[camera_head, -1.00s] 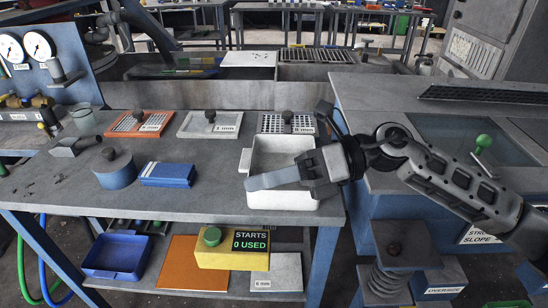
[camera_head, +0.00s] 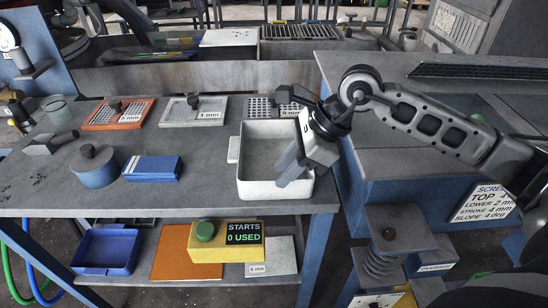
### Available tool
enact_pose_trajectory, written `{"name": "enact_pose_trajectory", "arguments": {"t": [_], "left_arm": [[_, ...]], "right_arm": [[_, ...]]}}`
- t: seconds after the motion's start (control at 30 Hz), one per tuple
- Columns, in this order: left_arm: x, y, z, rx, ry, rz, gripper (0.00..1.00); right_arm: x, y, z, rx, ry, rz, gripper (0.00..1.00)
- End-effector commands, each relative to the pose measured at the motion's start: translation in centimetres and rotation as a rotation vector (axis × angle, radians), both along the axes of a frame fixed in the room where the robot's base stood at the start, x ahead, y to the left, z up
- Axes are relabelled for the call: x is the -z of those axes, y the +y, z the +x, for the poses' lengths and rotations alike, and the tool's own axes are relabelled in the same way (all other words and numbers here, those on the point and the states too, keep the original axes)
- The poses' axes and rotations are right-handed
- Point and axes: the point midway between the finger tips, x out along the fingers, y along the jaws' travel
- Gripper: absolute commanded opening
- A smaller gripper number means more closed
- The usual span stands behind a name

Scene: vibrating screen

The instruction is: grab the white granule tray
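The white granule tray (camera_head: 242,177) stands on the grey workbench near its right end. It is an open box with a tab handle on its left side and a greyish inside; I cannot tell whether granules lie in it. My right gripper (camera_head: 288,168) comes in from the right and is above the tray's right part, fingers pointing down and left. The fingers overlap in this view, so their gap and any contact with the tray are unclear. The gripper hides part of the tray's right side and back right corner. My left gripper is not in view.
Behind the tray lie screens with knobs: orange (camera_head: 118,114), light grey (camera_head: 193,112) and dark mesh (camera_head: 262,108). A blue box (camera_head: 152,168) and round blue weight (camera_head: 94,167) stand left. The blue-sided machine (camera_head: 400,192) is right.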

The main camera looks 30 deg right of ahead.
Motion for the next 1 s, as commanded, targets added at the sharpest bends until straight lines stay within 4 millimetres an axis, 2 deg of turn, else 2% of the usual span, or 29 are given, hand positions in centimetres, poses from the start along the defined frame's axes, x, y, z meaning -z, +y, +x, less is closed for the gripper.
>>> {"name": "enact_pose_trajectory", "arguments": {"t": [0.17,0.4,0.7,0.73,0.8,0.83,1.0], "left_arm": [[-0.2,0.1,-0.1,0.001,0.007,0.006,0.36],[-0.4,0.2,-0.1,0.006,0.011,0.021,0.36],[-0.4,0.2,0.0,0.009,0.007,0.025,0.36],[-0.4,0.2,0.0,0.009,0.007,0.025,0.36],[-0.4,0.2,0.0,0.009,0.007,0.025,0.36],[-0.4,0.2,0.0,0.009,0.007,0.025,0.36],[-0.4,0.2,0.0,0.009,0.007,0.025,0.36]], "right_arm": [[1.2,0.9,0.1,-0.002,0.005,0.004,0.28],[4.1,2.7,0.7,0.0,0.002,0.003,0.28],[4.6,2.9,0.8,0.0,0.001,0.001,0.28],[4.6,2.9,0.8,0.0,0.001,0.002,0.23],[4.6,2.9,0.8,0.0,0.001,0.002,0.03],[4.6,2.9,0.8,0.0,0.001,0.002,0.0],[4.5,2.9,0.9,0.0,0.0,0.001,0.0]]}}
